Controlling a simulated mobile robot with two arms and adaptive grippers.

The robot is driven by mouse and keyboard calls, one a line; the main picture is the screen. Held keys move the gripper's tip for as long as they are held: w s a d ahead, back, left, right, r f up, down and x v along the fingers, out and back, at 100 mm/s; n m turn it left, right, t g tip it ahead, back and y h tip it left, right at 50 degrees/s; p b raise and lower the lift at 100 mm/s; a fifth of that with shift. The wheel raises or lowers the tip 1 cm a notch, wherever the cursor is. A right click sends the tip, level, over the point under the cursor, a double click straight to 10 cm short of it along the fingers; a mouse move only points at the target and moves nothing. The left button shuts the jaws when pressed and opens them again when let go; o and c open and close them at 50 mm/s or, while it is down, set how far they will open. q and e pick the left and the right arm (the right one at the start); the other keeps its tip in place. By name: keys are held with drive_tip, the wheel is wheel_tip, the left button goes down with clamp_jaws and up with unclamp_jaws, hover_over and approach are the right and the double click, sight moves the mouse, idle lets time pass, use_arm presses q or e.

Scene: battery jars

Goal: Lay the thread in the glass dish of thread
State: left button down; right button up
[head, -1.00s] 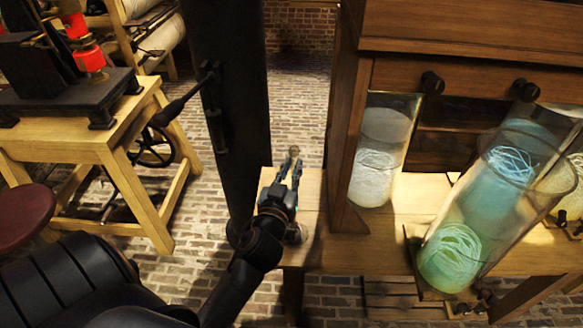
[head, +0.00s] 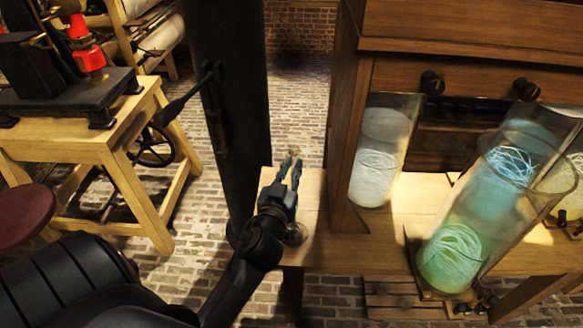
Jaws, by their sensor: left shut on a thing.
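My left gripper (head: 291,163) is over the left end of the wooden bench, fingers pointing away from me. It is shut on a small brownish thing (head: 292,153) at its fingertips, too small to identify as the thread. A small rounded, glassy thing (head: 297,233) sits on the bench beside the gripper's wrist, partly hidden; I cannot tell whether it is the glass dish. A tall glass jar (head: 505,180) at the right holds a green coil (head: 450,256) low down and a blue coil (head: 510,165) higher up. My right gripper does not show.
The wooden bench (head: 315,250) carries a second glass jar (head: 382,150) with a pale coil, beside a cabinet post (head: 345,130). A dark column (head: 228,110) stands just left of the bench end. A yellow wooden table (head: 125,150) with a black machine is at left.

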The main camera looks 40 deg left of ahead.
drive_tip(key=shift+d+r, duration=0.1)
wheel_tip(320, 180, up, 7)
drive_tip(key=p, duration=0.7)
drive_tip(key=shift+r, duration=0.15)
